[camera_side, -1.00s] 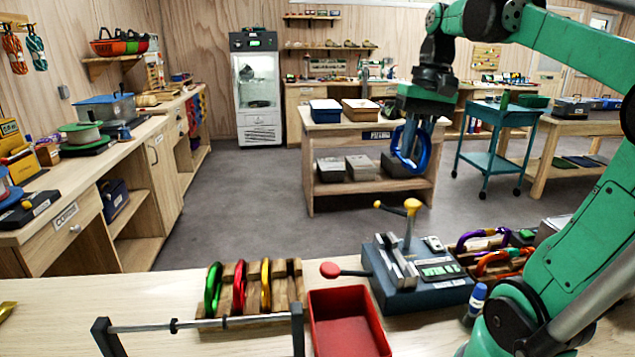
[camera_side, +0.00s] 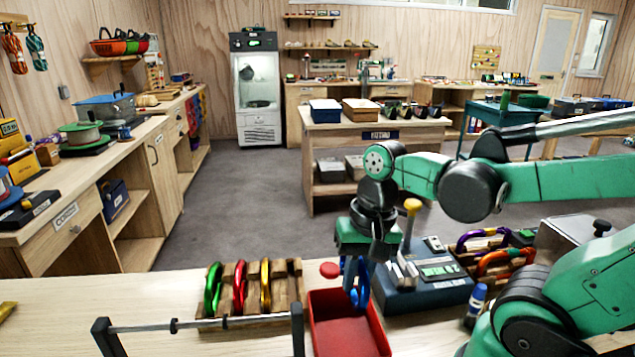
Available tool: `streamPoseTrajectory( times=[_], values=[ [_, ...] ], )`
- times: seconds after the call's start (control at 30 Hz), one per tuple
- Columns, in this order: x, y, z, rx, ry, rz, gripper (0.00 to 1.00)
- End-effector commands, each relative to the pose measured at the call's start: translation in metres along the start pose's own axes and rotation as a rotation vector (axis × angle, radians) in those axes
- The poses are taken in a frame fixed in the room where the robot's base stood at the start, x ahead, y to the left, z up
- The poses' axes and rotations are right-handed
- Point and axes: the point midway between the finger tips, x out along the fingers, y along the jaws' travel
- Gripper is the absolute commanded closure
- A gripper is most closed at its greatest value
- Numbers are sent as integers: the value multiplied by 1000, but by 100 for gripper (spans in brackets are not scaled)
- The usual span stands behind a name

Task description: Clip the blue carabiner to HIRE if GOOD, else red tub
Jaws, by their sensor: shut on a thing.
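My gripper (camera_side: 354,268) is shut on the blue carabiner (camera_side: 363,287). It holds the carabiner low over the back right of the red tub (camera_side: 349,338), in front of the left side of the blue-grey tester. Whether the carabiner touches the tub's rim I cannot tell. The tester (camera_side: 425,294) has a yellow-knobbed lever (camera_side: 412,206), a red-knobbed handle (camera_side: 330,270) and a green display (camera_side: 440,271) whose text is too small to read. A metal rail (camera_side: 220,323) on dark posts stands at the front left. No HIRE label is readable.
A wooden rack (camera_side: 290,296) behind the rail holds green, red and yellow carabiners. Another rack with purple (camera_side: 484,236) and orange (camera_side: 505,259) carabiners stands right of the tester. A blue marker (camera_side: 476,300) stands near my arm.

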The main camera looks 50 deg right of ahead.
Motion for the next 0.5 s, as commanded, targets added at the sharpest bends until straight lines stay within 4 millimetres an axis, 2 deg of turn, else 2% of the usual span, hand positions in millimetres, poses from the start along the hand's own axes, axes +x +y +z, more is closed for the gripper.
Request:
streamPoseTrajectory(
  times=[0.2,0.5],
  values=[
    [17,2,-1,0,0,0,100],
    [22,3,0,0,0,0,100]
  ],
)
